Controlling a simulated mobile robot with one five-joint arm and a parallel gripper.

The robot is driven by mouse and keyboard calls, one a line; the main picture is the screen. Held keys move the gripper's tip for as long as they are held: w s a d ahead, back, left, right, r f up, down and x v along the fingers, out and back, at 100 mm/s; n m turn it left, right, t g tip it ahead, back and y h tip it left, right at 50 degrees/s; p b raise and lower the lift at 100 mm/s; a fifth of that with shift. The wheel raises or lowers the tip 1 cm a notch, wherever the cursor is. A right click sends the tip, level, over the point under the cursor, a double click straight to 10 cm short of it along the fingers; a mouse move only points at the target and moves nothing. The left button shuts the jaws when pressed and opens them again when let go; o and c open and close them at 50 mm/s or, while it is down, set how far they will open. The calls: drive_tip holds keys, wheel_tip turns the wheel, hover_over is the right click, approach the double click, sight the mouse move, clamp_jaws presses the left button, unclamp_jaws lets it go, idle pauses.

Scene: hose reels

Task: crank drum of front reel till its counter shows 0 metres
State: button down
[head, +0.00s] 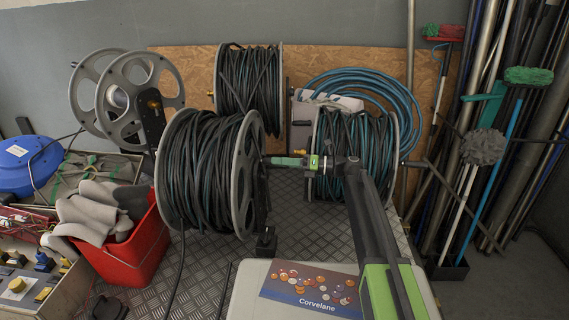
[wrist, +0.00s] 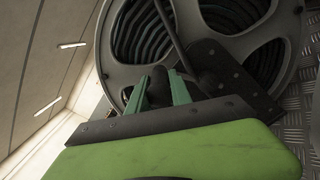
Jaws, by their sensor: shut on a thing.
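The front reel (head: 200,170) stands on the metal tread plate, its drum wound thickly with dark hose. Its grey side flange (head: 246,175) faces my arm; the flange also fills the top of the wrist view (wrist: 268,47). My gripper (head: 272,161) reaches from the right to this flange. In the wrist view its green fingers (wrist: 160,92) are closed around the dark crank handle (wrist: 158,84). A small black box (head: 265,241) sits low beside the flange. I cannot read any counter figure in either view.
More reels stand behind: a dark hose reel (head: 248,90), a blue-green one (head: 355,150) and an empty grey one (head: 135,95). A red bin (head: 140,250) with gloves is at left. A box labelled Corvelane (head: 310,287) lies in front; poles and brooms (head: 490,150) stand at right.

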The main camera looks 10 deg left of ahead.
drive_tip(key=shift+s+a, duration=0.1)
drive_tip(key=shift+a, duration=0.2)
drive_tip(key=c, duration=1.2)
unclamp_jaws()
drive_tip(key=shift+a, duration=0.2)
drive_tip(key=shift+o, duration=0.2)
drive_tip(key=shift+d, duration=0.35)
drive_tip(key=w+d, duration=0.1)
drive_tip(key=d, duration=1.6)
drive_tip(key=shift+w, duration=0.4)
drive_tip(key=shift+r, duration=0.1)
